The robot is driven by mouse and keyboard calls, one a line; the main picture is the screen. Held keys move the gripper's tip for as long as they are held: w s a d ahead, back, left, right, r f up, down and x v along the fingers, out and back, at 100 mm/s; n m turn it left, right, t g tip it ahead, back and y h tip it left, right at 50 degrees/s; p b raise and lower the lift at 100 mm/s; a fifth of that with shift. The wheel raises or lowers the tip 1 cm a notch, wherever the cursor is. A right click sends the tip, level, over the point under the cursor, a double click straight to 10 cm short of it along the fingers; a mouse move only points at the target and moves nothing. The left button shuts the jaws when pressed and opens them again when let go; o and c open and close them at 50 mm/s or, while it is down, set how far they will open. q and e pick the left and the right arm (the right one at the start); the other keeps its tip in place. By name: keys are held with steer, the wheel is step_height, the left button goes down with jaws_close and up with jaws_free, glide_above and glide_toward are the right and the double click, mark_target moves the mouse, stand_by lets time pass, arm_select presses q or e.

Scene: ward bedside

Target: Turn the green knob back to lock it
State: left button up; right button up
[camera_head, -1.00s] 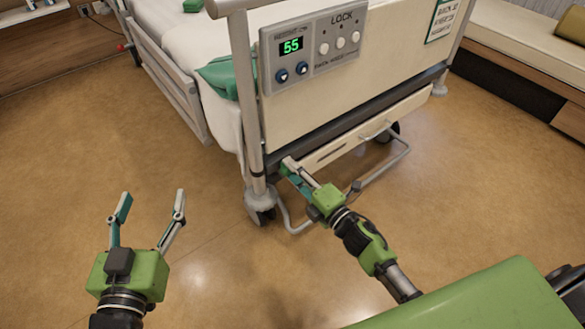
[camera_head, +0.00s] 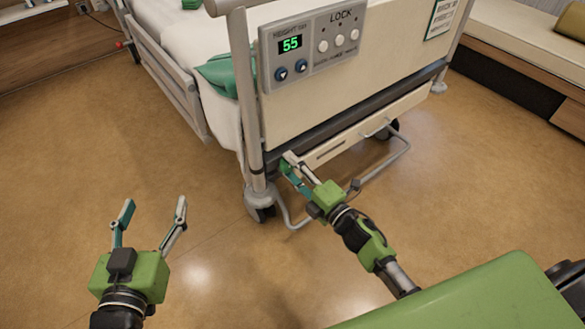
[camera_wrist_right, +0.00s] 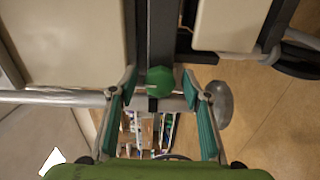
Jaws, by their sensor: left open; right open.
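The green knob (camera_wrist_right: 160,81) shows in the right wrist view, at the end of a dark bar under the bed's foot end. In the head view a bit of the green knob (camera_head: 284,166) shows beside my right fingertips. My right gripper (camera_wrist_right: 160,95) is open, with one finger on either side of the knob; I cannot tell whether either finger touches it. In the head view my right gripper (camera_head: 289,167) reaches low to the bed frame. My left gripper (camera_head: 155,213) is open and empty above the floor at the left.
The bed's foot board (camera_head: 340,90) carries a control panel (camera_head: 313,45) reading 55, with blue and white buttons. A bent metal bar (camera_head: 385,172) and castors (camera_head: 259,204) sit below. A bench (camera_head: 530,50) stands at the right. The floor at the left is clear.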

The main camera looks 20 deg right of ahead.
steer(key=v, duration=1.2)
stand_by(0.3)
